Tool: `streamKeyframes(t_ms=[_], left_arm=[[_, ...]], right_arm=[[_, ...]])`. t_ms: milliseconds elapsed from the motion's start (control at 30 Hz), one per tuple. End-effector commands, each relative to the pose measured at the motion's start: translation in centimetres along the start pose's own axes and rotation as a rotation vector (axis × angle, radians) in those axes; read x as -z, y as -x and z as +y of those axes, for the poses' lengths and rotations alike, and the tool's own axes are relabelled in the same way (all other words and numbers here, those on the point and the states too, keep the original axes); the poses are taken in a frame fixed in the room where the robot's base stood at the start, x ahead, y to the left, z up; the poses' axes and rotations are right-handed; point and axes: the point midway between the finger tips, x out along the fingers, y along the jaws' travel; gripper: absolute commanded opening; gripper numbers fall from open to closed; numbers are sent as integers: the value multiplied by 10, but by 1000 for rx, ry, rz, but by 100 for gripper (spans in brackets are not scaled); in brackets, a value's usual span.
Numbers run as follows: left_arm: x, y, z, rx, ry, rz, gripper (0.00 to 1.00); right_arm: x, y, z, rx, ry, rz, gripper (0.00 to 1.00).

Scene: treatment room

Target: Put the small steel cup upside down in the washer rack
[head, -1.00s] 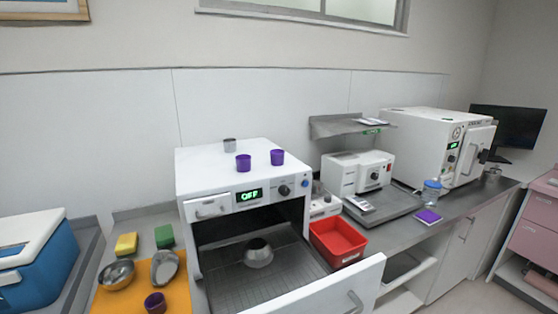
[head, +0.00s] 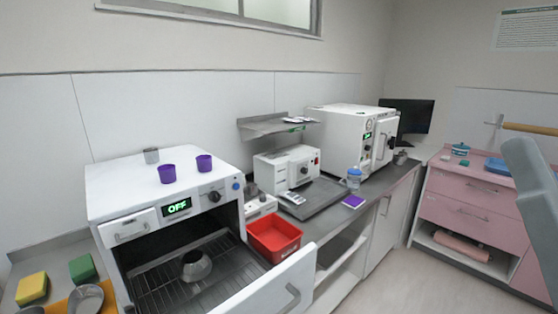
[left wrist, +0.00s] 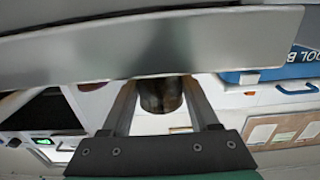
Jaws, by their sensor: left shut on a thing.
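In the left wrist view my left gripper (left wrist: 160,92) is shut on a dark, shiny steel cup (left wrist: 160,98), seen between its two fingers. The cup's mouth is not clear there. My left gripper does not show in the head view, nor does my right gripper. The washer (head: 160,174) stands open at the left of the head view, its wire rack (head: 155,290) visible inside. A round steel vessel (head: 196,264) with a dark opening sits in the rack.
Yellow (head: 32,289) and green (head: 83,268) sponges lie at left. A blue cool box (left wrist: 265,73) shows in the left wrist view.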

Motion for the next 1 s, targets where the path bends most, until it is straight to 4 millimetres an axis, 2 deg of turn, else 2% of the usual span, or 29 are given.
streamKeyframes(t_ms=[200, 700, 1000], left_arm=[[24, 0, 0, 0, 0, 1, 24], [70, 0, 0, 0, -1, 1, 24], [73, 0, 0, 0, 0, 1, 24]], right_arm=[[14, -16, 0, 0, 0, 0, 50], [41, -45, 0, 0, 0, 0, 50], [43, -46, 0, 0, 0, 0, 50]])
